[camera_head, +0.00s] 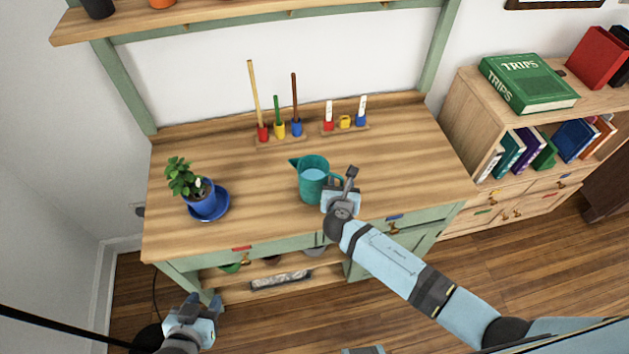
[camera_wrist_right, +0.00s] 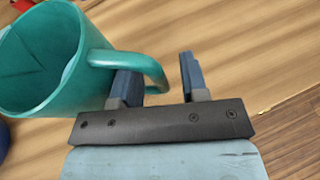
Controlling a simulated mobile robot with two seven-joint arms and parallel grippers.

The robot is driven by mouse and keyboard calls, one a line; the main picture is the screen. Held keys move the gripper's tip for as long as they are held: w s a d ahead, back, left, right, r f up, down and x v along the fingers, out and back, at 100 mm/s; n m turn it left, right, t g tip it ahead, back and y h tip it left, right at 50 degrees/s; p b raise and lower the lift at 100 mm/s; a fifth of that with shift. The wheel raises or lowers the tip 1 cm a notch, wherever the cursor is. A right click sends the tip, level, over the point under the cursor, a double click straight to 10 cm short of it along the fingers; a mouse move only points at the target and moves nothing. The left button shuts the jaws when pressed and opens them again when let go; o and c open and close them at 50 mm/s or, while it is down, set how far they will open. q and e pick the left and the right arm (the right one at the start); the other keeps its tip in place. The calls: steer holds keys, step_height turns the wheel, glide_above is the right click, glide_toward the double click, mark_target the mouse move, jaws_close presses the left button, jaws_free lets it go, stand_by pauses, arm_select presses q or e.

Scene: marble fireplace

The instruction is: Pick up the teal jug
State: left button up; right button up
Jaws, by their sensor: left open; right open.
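The teal jug (camera_head: 312,187) stands upright on the wooden desk, its spout to the left and its handle to the right. It looks light blue inside. My right gripper (camera_head: 351,184) is at the handle side, with its fingers open. In the right wrist view, the jug (camera_wrist_right: 85,75) fills the upper left, and the outer part of its handle shows between the open fingers (camera_wrist_right: 156,78). Whether a finger touches the handle I cannot tell. My left gripper (camera_head: 197,305) is open and empty, low in front of the desk's left side, away from the jug.
A potted plant in a blue pot (camera_head: 203,197) stands on the desk left of the jug. Colored pegs on a wooden stand (camera_head: 280,138) and a smaller rack (camera_head: 345,128) stand behind it. The desktop (camera_head: 415,160) right of the jug is clear. A bookshelf (camera_head: 465,110) stands further right.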

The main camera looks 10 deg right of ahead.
steer(key=shift+c, duration=0.5)
jaws_close()
